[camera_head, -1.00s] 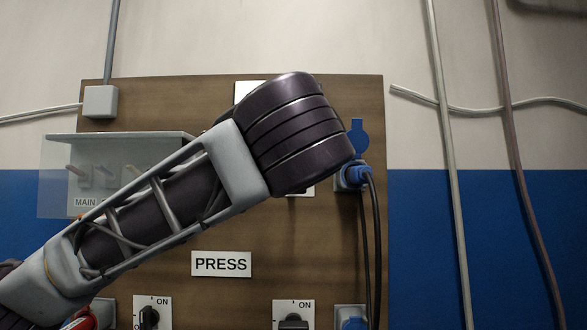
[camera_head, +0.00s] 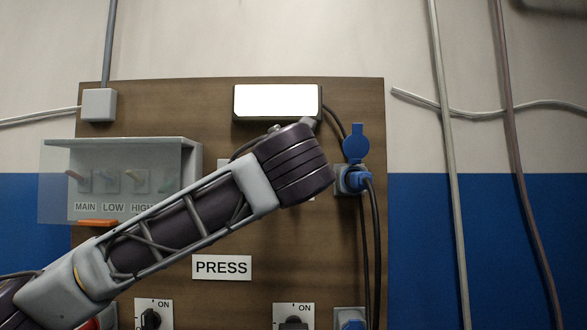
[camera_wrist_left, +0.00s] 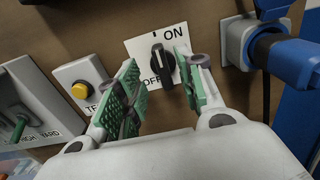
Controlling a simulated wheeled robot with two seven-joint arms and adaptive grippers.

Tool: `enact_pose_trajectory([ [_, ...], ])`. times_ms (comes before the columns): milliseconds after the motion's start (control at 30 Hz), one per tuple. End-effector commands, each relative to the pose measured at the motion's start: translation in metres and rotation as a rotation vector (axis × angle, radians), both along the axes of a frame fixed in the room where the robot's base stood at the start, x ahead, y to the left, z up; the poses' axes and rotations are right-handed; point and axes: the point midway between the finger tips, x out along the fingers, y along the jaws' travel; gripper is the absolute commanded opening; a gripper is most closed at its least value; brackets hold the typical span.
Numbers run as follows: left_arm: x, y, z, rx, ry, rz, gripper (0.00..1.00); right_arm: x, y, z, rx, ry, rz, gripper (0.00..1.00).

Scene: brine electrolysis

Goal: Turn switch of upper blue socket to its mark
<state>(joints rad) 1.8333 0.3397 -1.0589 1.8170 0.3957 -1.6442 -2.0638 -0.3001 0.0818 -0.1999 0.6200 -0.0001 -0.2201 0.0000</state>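The upper blue socket (camera_head: 351,181) is on the right side of the brown board, with a blue plug in it. It also shows at the right of the left wrist view (camera_wrist_left: 285,55). Its switch (camera_wrist_left: 163,62) is a black knob on a white plate marked ON and OFF; its grip stands nearly upright in the tilted wrist picture. In the head view my arm covers the knob. My left gripper (camera_wrist_left: 157,58) is open, its green-padded fingers on either side of the knob. I cannot tell whether they touch it. My right gripper is in neither view.
A yellow button (camera_wrist_left: 80,90) is left of the switch. A lit white panel (camera_head: 277,101) is above. A clear-covered box (camera_head: 184,150) with several levers is at the left. Black cables (camera_head: 366,240) hang below the socket. Lower switches (camera_head: 293,318) are underneath.

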Motion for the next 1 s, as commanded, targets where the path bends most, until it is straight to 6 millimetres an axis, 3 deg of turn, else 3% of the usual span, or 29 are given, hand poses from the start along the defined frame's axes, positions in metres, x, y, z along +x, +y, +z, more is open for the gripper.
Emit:
enact_pose_trajectory([
  [400, 0.05, 0.0, 0.002, -0.001, 0.001, 0.002, 0.38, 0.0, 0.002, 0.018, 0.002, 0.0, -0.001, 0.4],
  [900, 0.06, 0.0, 0.0, 0.0, 0.0, 0.001, 0.38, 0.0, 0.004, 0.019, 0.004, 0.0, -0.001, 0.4],
  [1000, 0.06, 0.0, 0.0, 0.0, 0.0, 0.001, 0.26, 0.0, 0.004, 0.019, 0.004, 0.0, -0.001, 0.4],
])
